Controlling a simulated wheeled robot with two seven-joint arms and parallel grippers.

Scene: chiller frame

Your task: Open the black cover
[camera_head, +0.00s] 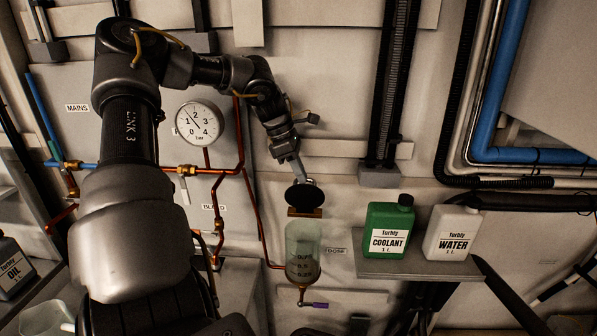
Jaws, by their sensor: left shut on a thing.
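The black cover (304,196) is a round dark disc at the top of the clear dosing cylinder (303,247), just above its brass collar (305,212). It appears raised at an angle, though its hinge is hidden and I cannot tell exactly how far. My left arm reaches in from the left. My left gripper (298,177) points down and is shut on the upper edge of the cover. The cylinder stands upright with dark markings and a little dark content low down. My right gripper is not in view.
A green coolant bottle (388,228) and a white water bottle (452,232) stand on a grey shelf (415,268) right of the cylinder. A gauge (199,123) and copper pipes (240,140) are on the wall to the left. A purple-handled valve (314,304) sits below the cylinder.

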